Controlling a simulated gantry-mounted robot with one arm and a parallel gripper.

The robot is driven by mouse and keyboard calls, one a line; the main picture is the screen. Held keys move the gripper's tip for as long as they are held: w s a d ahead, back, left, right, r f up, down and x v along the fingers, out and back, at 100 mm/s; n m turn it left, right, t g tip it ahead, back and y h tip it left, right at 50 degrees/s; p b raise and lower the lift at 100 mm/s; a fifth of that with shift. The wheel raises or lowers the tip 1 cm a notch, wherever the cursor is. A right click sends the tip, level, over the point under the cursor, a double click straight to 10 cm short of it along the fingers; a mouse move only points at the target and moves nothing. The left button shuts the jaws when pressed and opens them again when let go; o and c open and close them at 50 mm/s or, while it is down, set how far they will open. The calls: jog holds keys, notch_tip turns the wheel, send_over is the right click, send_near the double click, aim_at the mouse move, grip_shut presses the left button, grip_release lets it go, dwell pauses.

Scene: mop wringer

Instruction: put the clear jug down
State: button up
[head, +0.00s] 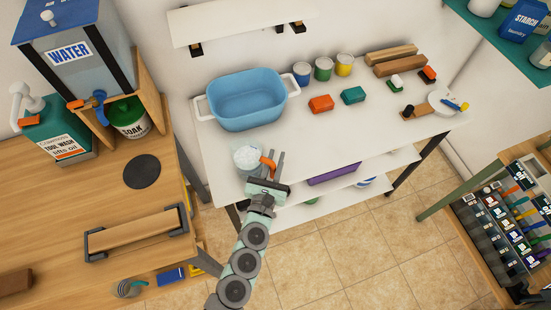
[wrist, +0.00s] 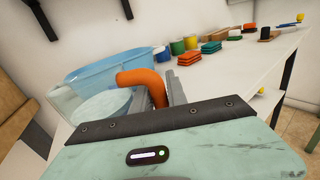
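The clear jug (head: 247,158) is a pale see-through vessel with an orange handle (head: 267,164). In the head view it is at the front left corner of the white table (head: 345,140). My gripper (head: 275,164) is shut on the orange handle, at the jug's right. In the wrist view, the jug (wrist: 95,108) is left of my gripper (wrist: 160,92), with the handle curving between the grey fingers. The jug looks about upright. I cannot tell whether its base touches the tabletop; its lower part is partly hidden.
A blue tub (head: 247,100) stands just behind the jug. Orange (head: 321,104) and green (head: 353,96) sponges, several small tins and wooden blocks (head: 399,66) lie further right and back. The table's front middle is clear. A wooden bench (head: 60,205) stands at left.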

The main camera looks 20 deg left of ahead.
jog(key=o, duration=0.4)
jog(key=shift+c, duration=0.2)
jog(key=shift+r, duration=0.15)
jog(key=s+d+b, duration=0.1)
jog(key=s+b, duration=0.2)
jog(key=s, duration=0.9)
